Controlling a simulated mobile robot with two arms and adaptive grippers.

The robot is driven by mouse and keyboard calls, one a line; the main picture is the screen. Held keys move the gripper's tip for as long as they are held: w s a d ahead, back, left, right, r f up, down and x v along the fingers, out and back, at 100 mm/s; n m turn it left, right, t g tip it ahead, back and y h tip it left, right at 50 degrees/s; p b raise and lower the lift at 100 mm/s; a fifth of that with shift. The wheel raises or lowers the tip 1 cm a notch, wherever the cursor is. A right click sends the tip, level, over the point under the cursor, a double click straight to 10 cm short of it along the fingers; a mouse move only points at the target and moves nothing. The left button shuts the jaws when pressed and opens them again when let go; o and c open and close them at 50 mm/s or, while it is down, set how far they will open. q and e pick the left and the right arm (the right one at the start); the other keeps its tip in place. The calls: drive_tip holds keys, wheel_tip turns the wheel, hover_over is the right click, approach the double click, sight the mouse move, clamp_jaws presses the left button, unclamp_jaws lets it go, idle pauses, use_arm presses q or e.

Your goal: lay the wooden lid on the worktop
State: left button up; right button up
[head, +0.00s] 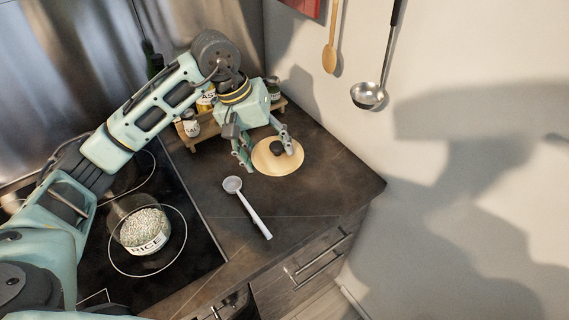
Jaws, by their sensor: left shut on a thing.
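The wooden lid (277,164) is a round, pale disc with a dark knob (277,148) on top. It is at the back right part of the dark worktop (325,177), knob up and looking roughly level. My left gripper (268,153) reaches down from above and is shut on the lid, with its fingers on either side of the knob. I cannot tell whether the lid's underside touches the worktop. The RICE jar (146,246) stands uncovered on the black hob, white grains showing at its top. My right gripper is not in view.
A white-handled spoon (252,212) lies on the worktop in front of the lid. A small wooden rack (185,137) with jars stands behind my left gripper. A ladle (369,94) and a wooden spoon (330,58) hang on the right wall. Worktop right of the spoon is clear.

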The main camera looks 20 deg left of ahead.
use_arm(q)
drive_tip(key=shift+n, duration=0.8)
drive_tip(key=w, duration=0.6)
drive_tip(key=shift+d+r, duration=0.35)
drive_tip(key=shift+r, duration=0.05)
drive_tip(key=f, duration=0.2)
drive_tip(key=f+p, duration=0.1)
drive_tip(key=f, duration=0.1)
drive_tip(key=w+f+p, duration=0.1)
drive_tip(key=shift+f, duration=0.4)
wheel_tip(320, 180, down, 4)
drive_tip(key=shift+f+p, duration=0.1)
drive_tip(key=shift+p, duration=0.45)
drive_tip(key=shift+a, duration=0.1)
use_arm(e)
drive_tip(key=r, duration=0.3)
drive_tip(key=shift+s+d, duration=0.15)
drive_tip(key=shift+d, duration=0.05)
use_arm(q)
drive_tip(key=shift+f+b, duration=0.35)
drive_tip(key=shift+b, duration=0.2)
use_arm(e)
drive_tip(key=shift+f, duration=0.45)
